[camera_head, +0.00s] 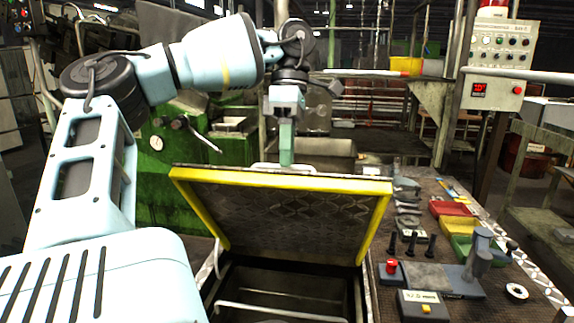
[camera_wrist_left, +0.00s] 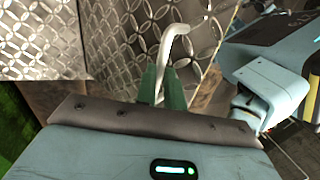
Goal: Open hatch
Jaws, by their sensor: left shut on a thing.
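The hatch (camera_head: 285,215) is a metal plate with a patterned inner face and a yellow edge. In the head view it stands tilted up, its top edge raised. Below it is an opening with a dark inside (camera_head: 280,292). My left gripper (camera_head: 286,158) is at the hatch's top edge. In the left wrist view its green fingers (camera_wrist_left: 162,88) are shut on the light bent handle (camera_wrist_left: 172,42), beside the patterned metal. The handle's lower part is hidden between the fingers. My right gripper is not in view.
A bench (camera_head: 385,312) to the right holds a red box (camera_head: 452,209), a yellow box (camera_head: 462,227), several black bolts and a grey tool (camera_head: 477,258). A green machine (camera_head: 170,170) stands behind on the left. A control panel (camera_head: 500,48) stands at the back right.

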